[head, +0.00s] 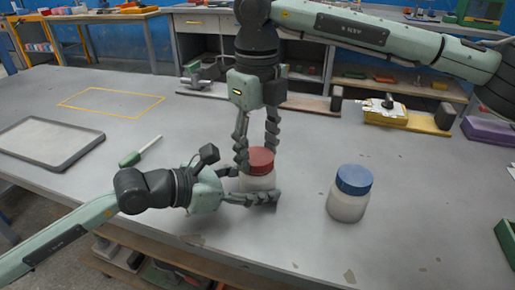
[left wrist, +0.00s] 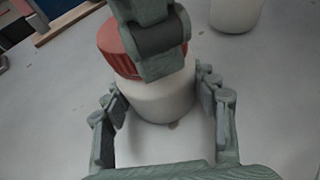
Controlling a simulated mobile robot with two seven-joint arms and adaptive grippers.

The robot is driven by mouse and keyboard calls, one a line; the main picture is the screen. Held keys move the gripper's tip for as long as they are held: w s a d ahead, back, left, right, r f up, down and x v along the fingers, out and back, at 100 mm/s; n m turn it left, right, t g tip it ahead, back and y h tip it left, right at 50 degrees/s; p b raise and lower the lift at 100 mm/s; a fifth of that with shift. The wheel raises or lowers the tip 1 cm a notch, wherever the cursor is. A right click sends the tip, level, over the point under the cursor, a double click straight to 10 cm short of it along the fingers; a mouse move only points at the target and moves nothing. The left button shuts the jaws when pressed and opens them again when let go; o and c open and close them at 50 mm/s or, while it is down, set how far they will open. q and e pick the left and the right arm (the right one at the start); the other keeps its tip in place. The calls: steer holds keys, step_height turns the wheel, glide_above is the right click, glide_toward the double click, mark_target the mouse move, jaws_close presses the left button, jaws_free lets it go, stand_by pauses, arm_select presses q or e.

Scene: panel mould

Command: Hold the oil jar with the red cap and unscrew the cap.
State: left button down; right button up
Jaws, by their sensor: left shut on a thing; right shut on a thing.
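The oil jar (head: 257,183) has a whitish body and a red cap (head: 261,158), and stands upright on the grey table. In the left wrist view the jar body (left wrist: 163,97) sits between the fingers of my left gripper (left wrist: 165,118), with the red cap (left wrist: 113,48) on top. My left gripper (head: 250,185) comes in low from the left and is shut on the jar body. My right gripper (head: 257,160) points down from above and is shut on the red cap. Its finger hides part of the cap in the left wrist view.
A similar jar with a blue cap (head: 352,190) stands to the right. A grey tray (head: 48,146) and a green-handled tool (head: 138,152) lie to the left. A yellow outlined rectangle (head: 112,104) marks the table behind. A yellow box (head: 405,115) and a purple block (head: 487,132) are at the back right.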

steer(key=n, duration=1.2)
steer(key=shift+n, duration=0.4)
steer(key=n, duration=0.2)
steer(key=shift+n, duration=0.4)
steer(key=n, duration=0.4)
steer(key=shift+n, duration=0.4)
steer(key=n, duration=0.2)
steer(key=shift+n, duration=0.4)
steer(key=n, duration=0.4)
steer(key=shift+n, duration=0.3)
steer(key=n, duration=0.4)
steer(key=shift+r, duration=0.1)
